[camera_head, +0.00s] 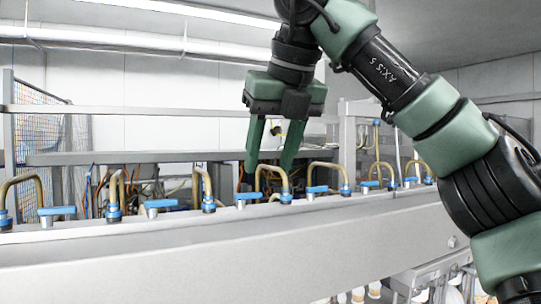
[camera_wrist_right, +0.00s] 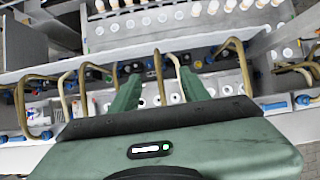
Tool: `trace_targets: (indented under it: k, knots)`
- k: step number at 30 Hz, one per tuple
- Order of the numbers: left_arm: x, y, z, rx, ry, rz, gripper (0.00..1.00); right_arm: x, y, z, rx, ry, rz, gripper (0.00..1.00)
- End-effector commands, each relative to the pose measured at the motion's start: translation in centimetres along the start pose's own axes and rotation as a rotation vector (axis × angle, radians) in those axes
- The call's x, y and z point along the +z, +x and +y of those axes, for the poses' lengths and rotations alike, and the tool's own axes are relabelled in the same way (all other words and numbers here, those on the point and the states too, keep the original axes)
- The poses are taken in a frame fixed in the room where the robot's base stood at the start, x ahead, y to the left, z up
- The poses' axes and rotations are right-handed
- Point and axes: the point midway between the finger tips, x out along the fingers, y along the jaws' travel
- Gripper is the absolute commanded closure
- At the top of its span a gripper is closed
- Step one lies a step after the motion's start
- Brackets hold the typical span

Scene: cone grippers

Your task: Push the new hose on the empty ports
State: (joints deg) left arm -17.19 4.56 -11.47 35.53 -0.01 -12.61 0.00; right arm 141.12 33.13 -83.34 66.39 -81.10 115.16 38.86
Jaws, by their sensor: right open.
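My right gripper (camera_head: 272,168) is open, with its two green fingers pointing down over the row of ports. One tan bent hose (camera_head: 271,166) shows between and in front of the fingers, its right end at a blue collar (camera_head: 286,198); I cannot tell if the fingers touch it. In the right wrist view the open gripper (camera_wrist_right: 158,80) has tan hose (camera_wrist_right: 158,78) showing between its fingers. Other similar hoses (camera_head: 329,166) stand along the rail. I cannot tell which hose is new, or which ports are empty. My left gripper is not in view.
Blue-handled valves (camera_head: 160,204) line the long grey metal rail (camera_head: 190,252) between the hoses. Loose cables and a horizontal grey bar (camera_head: 150,157) lie behind. White round pieces (camera_wrist_right: 180,13) stand in rows on a rack in the right wrist view. The space above the rail at left is clear.

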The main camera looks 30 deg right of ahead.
Motion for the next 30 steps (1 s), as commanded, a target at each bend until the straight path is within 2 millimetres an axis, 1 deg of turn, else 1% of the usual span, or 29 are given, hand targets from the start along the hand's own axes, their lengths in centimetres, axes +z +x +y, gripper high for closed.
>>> trace_targets:
  k: [1, 6, 21, 30]
  knots:
    - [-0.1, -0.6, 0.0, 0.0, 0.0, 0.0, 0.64, 0.3, -0.5, 0.0, 0.0, 0.0, 0.0, 0.54]
    - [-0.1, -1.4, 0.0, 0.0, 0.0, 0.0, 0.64, 0.7, -1.2, 0.0, 0.0, 0.0, 0.0, 0.54]
    - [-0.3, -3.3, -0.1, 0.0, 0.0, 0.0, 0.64, 1.8, -3.3, 0.0, 0.0, 0.001, 0.0, 0.54]
    - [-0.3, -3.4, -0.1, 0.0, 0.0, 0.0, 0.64, 1.9, -3.4, 0.0, 0.0, 0.0, 0.0, 0.54]
